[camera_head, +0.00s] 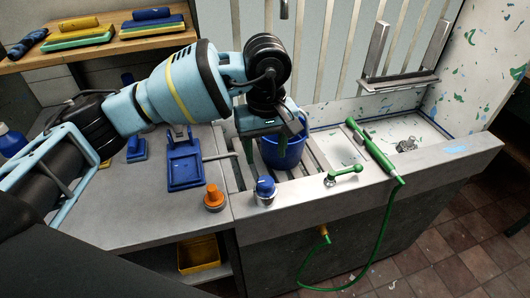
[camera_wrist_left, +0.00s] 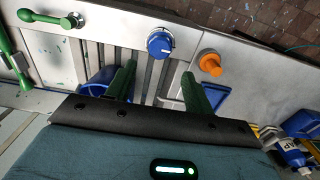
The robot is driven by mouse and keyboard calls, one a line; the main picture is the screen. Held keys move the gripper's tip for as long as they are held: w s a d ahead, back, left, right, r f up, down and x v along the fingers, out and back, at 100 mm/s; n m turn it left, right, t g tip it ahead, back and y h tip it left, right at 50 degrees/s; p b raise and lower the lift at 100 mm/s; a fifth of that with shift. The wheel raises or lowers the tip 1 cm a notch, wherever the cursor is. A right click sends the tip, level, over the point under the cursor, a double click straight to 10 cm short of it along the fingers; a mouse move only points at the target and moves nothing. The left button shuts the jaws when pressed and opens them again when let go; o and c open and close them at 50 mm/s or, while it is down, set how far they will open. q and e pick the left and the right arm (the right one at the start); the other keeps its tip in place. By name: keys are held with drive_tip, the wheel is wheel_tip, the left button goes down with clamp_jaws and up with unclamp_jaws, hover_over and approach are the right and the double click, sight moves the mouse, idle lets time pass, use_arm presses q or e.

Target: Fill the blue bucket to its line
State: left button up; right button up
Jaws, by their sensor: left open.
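The blue bucket (camera_head: 284,153) stands on the slatted rack of the sink, partly behind my left gripper (camera_head: 249,150). In the left wrist view the bucket (camera_wrist_left: 97,87) is mostly hidden behind one green finger. My left gripper, seen there too (camera_wrist_left: 158,88), is open with nothing between its fingers. Its fingers point down just left of the bucket in the head view; I cannot tell whether one touches it. The bucket's inside, its line and any water cannot be made out. My right gripper is not in view.
A green lever tap (camera_head: 343,175) and green sprayer (camera_head: 372,150) with a hanging hose (camera_head: 384,235) are right of the bucket. A blue knob (camera_head: 265,188) and orange knob (camera_head: 214,196) sit along the front edge. A blue tray (camera_head: 186,165) lies on the left counter.

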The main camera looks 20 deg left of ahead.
sight(265, 181)
use_arm(q)
drive_tip(key=shift+f, duration=0.65)
wheel_tip(265, 181, down, 8)
drive_tip(key=b, duration=0.2)
drive_tip(key=shift+s+f+b, duration=0.1)
drive_tip(key=shift+b, duration=0.25)
drive_tip(key=shift+c, duration=0.2)
drive_tip(key=shift+r, duration=0.3)
drive_tip(key=c, duration=0.5)
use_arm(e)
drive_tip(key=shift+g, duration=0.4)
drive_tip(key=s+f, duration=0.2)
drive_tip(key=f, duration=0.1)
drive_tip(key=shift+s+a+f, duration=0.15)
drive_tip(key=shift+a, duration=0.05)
